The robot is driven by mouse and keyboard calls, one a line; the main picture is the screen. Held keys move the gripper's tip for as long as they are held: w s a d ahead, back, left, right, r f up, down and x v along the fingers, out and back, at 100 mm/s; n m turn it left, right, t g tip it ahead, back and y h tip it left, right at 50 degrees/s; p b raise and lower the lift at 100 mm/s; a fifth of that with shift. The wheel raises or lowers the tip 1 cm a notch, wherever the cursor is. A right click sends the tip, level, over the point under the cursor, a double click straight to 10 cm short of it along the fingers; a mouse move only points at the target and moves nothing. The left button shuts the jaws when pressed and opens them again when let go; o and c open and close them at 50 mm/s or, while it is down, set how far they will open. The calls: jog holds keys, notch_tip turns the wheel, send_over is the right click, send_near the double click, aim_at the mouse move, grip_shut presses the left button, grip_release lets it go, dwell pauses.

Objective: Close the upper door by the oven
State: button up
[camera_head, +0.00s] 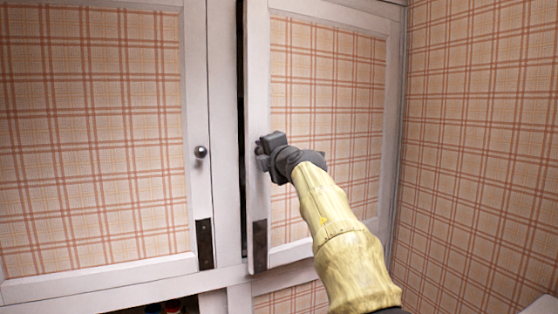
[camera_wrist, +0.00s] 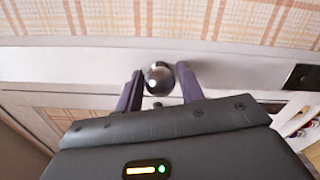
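The right upper door (camera_head: 328,110) has a white frame and a plaid panel. It stands slightly ajar, with a dark gap along its left edge. My gripper (camera_head: 262,150) is at the left stile of this door, where its knob would be; the knob is hidden in the head view. In the wrist view the round metal knob (camera_wrist: 159,78) sits between the two dark fingers of my gripper (camera_wrist: 160,90). The fingers are apart, with space showing on both sides of the knob.
A left door (camera_head: 95,140) with a round knob (camera_head: 201,152) is beside it and looks shut. A plaid wall (camera_head: 480,150) stands close on the right. Below the doors is a white ledge, with a few small items at the bottom edge.

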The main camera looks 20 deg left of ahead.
jog(key=b+v, duration=0.8)
jog(key=v, duration=0.9)
